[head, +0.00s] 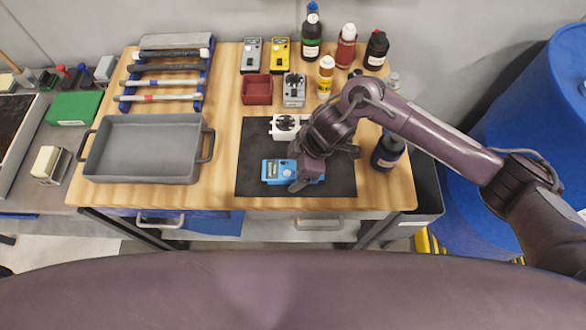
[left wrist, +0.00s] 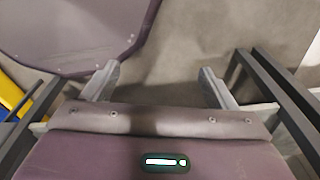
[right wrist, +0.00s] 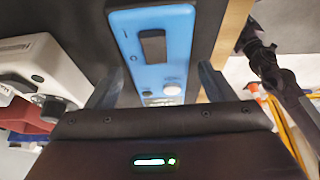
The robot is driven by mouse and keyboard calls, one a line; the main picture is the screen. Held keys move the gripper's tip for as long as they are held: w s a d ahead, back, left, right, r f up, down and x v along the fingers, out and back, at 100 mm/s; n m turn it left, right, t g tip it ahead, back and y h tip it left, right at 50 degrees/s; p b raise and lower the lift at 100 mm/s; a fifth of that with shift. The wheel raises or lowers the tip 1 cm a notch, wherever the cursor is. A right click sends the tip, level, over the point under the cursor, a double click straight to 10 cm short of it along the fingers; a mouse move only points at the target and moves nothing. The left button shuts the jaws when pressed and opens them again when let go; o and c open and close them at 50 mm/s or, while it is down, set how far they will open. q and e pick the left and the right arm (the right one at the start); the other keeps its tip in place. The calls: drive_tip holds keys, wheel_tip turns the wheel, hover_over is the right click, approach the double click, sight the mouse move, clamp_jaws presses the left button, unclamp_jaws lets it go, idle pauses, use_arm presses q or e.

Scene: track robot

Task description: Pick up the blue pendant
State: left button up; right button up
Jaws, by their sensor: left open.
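The blue pendant (head: 275,171) lies on the black mat (head: 252,142) in the head view, its right part partly hidden by my right gripper (head: 303,171). In the right wrist view, the blue pendant (right wrist: 153,50) has a dark rectangular patch and a pale round knob. My right gripper (right wrist: 158,88) is open, with one finger on each side of the pendant. Gaps show beside the fingers, and I cannot tell whether either touches. My left gripper (left wrist: 158,85) is open and empty in the left wrist view, over the grey floor. It is outside the head view.
A white device (head: 284,127) lies just behind the pendant. A grey tray (head: 145,150) takes up the table's left. Bottles, a red bin (head: 256,89) and grey and yellow meters stand at the back. A dark bottle (head: 388,152) is right of the mat. Blue barrels (head: 540,100) stand at right.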

drive_tip(key=c, duration=1.1)
use_arm(q)
drive_tip(key=shift+s+a, duration=0.1)
drive_tip(key=shift+s, duration=0.8)
use_arm(e)
drive_tip(key=shift+r, duration=0.1)
